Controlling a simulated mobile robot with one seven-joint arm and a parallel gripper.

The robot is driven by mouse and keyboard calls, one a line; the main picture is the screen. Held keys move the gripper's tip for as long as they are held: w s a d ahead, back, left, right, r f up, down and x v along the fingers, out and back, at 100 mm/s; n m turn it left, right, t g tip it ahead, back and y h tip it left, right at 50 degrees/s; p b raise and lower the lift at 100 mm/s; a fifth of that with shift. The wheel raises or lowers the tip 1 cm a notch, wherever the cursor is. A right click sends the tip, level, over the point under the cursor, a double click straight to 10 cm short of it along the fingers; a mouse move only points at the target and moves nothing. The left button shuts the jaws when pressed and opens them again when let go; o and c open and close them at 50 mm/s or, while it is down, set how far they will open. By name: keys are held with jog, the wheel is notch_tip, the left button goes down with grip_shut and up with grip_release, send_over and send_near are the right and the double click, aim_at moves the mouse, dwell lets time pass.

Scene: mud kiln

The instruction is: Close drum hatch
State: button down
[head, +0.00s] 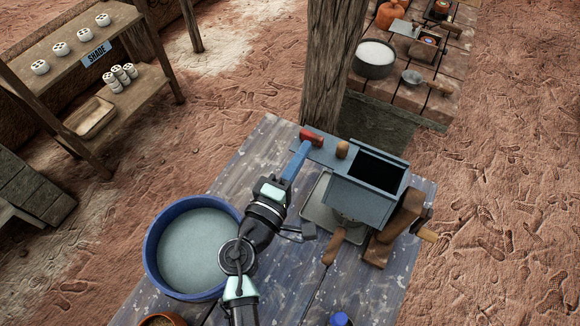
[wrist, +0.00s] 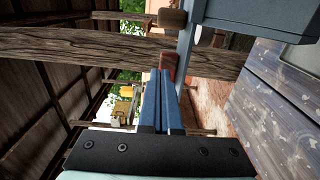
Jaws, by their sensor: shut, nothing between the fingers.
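The drum (head: 358,199) is a grey-blue box on the table, with a dark open hatch mouth on top. A flat grey-blue plate, apparently the hatch lid (head: 326,153), extends left from the drum, with a round wooden knob (head: 342,149) near the drum end. The knob also shows at the top of the wrist view (wrist: 172,18). My gripper (head: 304,149) has its blue fingers together and empty, just left of the plate. A red piece (head: 312,137) shows at the fingertips; whether it belongs to the fingers is unclear. I cannot tell whether anything touches the plate.
A wooden post (head: 334,70) rises behind the table. A blue-rimmed basin (head: 152,248) stands left of my arm. Shelves (head: 60,75) are far left; a brick bench (head: 415,100) is behind.

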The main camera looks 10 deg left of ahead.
aim_at(324, 163)
jog(key=shift+w+d+p, duration=0.2)
jog(key=shift+d+p, duration=0.2)
jog(key=shift+d, duration=0.7)
jog(key=shift+w+d+p, duration=0.2)
jog(key=shift+d+p, duration=0.2)
jog(key=shift+d, duration=0.65)
jog(key=s+d+b, duration=0.2)
jog(key=s+d, duration=0.1)
jog(key=d, duration=0.7)
jog(key=shift+s+d+b, duration=0.25)
jog(key=shift+d+b, duration=0.05)
jog(key=shift+d, duration=0.05)
